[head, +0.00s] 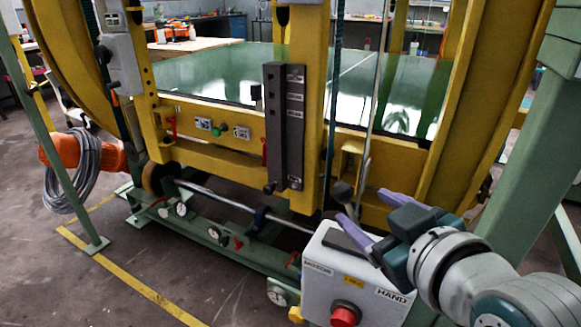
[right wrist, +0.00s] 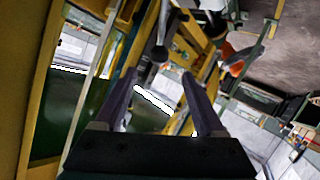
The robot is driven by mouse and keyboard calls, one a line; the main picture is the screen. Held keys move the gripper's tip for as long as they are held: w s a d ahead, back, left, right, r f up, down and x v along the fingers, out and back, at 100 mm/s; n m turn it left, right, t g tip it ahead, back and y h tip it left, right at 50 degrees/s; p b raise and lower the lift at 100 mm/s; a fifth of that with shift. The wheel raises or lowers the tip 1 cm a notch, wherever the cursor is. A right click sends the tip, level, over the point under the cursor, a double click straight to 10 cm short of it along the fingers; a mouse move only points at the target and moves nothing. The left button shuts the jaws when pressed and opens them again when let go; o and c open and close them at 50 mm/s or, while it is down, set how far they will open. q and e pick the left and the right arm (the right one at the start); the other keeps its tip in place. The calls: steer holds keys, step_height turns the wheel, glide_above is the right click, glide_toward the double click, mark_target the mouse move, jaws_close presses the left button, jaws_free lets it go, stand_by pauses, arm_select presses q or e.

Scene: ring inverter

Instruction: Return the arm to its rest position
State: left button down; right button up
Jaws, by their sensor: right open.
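My right gripper (head: 367,216) is in the lower right of the head view, with its two purple fingers apart and nothing between them. It is above and behind the white control box (head: 352,277), close to the yellow frame of the ring inverter (head: 225,160). In the right wrist view the fingers (right wrist: 160,85) also stand apart and empty, pointing at the yellow frame. A lever with a dark knob (head: 342,192) is just left of the fingertips in the head view. My left gripper is not in view.
The control box carries a red button (head: 345,314). A green post (head: 530,150) stands close to my right arm. An orange motor (head: 75,150) with a coiled grey cable (head: 72,190) is at the left. Floor with a yellow line (head: 130,280) is clear at lower left.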

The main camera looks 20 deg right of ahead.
steer(key=s+a+r+g+y+p, duration=0.1)
steer(key=s+a+r+g+p, duration=0.1)
steer(key=s+r+g+p, duration=0.55)
steer(key=s+a+r+g+y+p, duration=0.1)
steer(key=s+a+r+g+p, duration=0.2)
steer(key=s+r+p, duration=0.85)
step_height(320, 180, up, 35)
steer(key=s+p, duration=0.1)
steer(key=p, duration=3.5)
steer(key=shift+d+f+m+p, duration=0.15)
steer(key=shift+f+m+p, duration=0.05)
steer(key=shift+m+p, duration=0.1)
steer(key=shift+s, duration=0.1)
